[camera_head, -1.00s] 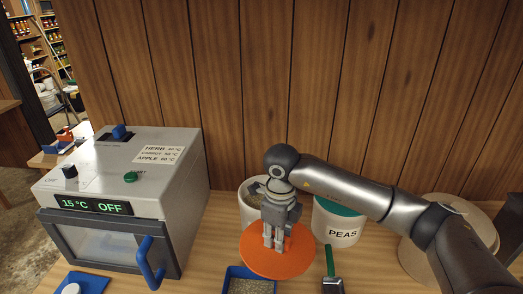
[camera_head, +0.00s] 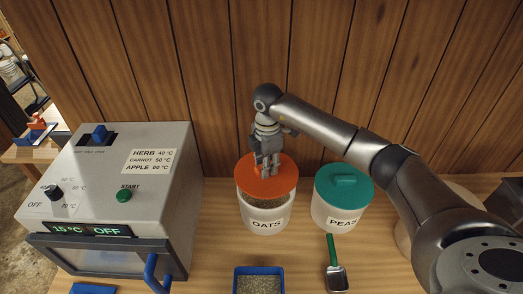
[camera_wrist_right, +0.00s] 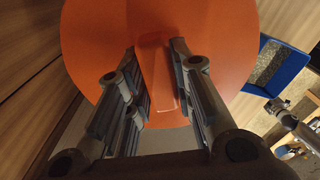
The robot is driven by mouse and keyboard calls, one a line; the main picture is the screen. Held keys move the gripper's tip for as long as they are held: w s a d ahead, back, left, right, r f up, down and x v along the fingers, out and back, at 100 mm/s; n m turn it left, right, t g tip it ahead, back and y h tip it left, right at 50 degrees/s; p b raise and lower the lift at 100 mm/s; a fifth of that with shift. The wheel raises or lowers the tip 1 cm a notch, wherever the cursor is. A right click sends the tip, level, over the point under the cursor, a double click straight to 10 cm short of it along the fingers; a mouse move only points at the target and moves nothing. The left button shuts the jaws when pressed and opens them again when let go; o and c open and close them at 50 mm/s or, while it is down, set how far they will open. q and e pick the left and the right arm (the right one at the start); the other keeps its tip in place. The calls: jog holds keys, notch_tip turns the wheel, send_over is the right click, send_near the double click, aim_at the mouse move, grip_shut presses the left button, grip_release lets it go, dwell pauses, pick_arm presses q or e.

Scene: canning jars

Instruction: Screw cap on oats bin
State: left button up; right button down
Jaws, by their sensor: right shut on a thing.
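The orange cap (camera_head: 284,175) is at the mouth of the oats bin (camera_head: 251,211), a pale bin with an OATS label. Oats show below the cap's front edge, and I cannot tell whether the cap is fully seated. My right gripper (camera_head: 266,172) points down from above and is shut on the cap's raised handle. The right wrist view shows the handle (camera_wrist_right: 158,75) between the fingers, with the orange cap (camera_wrist_right: 222,40) filling the upper middle. My left gripper is not seen in the head view.
The peas bin (camera_head: 325,214) with a teal lid stands close on the right. A blue tray of grain (camera_head: 258,270) and a green-handled scoop (camera_head: 336,279) lie in front. A grey dryer (camera_head: 105,180) stands left; the wooden wall (camera_head: 200,80) is behind.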

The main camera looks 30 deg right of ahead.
jog(key=shift+w+d+m, duration=0.1)
jog(key=shift+w+m, duration=0.15)
jog(key=shift+m, duration=0.25)
jog(key=shift+s+f+b, duration=0.15)
jog(key=shift+f+b, duration=0.35)
jog(key=shift+f, duration=0.05)
jog(key=shift+f+b, duration=0.3)
jog(key=shift+f, duration=0.05)
jog(key=shift+f+b, duration=0.85)
jog(key=shift+f, duration=0.4)
jog(key=shift+f+b, duration=0.5)
jog(key=shift+f, duration=0.55)
dwell(1.1)
